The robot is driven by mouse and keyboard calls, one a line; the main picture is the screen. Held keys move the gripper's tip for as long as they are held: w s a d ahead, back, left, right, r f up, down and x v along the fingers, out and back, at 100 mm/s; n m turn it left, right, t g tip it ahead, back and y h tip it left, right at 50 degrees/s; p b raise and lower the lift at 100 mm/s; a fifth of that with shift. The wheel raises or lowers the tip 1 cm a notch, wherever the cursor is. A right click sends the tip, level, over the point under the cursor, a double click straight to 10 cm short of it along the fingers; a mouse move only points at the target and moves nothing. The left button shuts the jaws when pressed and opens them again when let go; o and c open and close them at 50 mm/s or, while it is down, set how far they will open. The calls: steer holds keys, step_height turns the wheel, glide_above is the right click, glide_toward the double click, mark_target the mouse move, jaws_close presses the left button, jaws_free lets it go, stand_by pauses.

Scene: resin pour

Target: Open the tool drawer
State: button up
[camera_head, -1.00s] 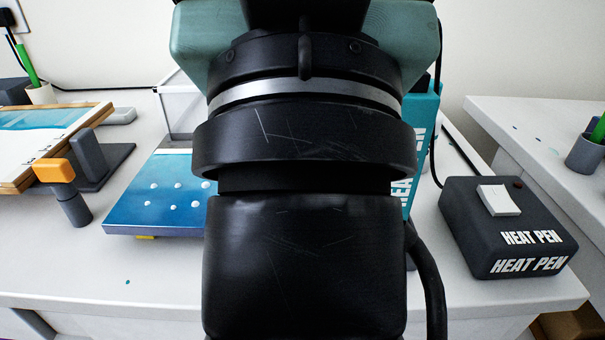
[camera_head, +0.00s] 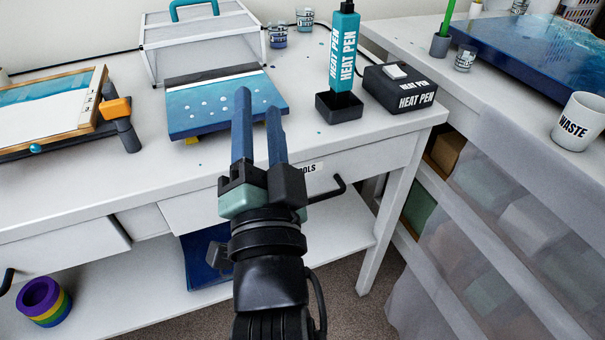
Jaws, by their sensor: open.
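The tool drawer (camera_head: 358,163) is in the white table's front, at the middle right. Its label reads "OLS" where it shows, the rest hidden behind my gripper. Its black handle (camera_head: 341,186) sticks out just right of my gripper; part of the drawer front is hidden by my arm. The drawer looks shut. My gripper (camera_head: 257,120) is open and empty, its two long blue fingers pointing away in front of the table, left of the handle and apart from it.
A blue resin board (camera_head: 195,108) lies on the tabletop behind my fingers. The heat pen (camera_head: 343,55) stands in its holder beside its box (camera_head: 399,90). Another drawer front (camera_head: 60,255) is at the left. A WASTE cup (camera_head: 577,122) stands on the right table.

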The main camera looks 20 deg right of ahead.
step_height(320, 180, down, 9)
steer(key=s+d+m+g+p, duration=0.2)
steer(key=d+m+g+p, duration=0.1)
steer(key=m, duration=0.1)
steer(key=m+g+p, duration=0.2)
steer(key=m+g, duration=0.1)
steer(key=m, duration=0.2)
glide_toward(315, 198)
steer(key=shift+h, duration=0.4)
steer(key=x, duration=1)
steer(key=shift+w+a+f+p, duration=0.15)
steer(key=shift+a+f+p, duration=0.1)
steer(key=shift+f+p, duration=0.15)
jaws_close()
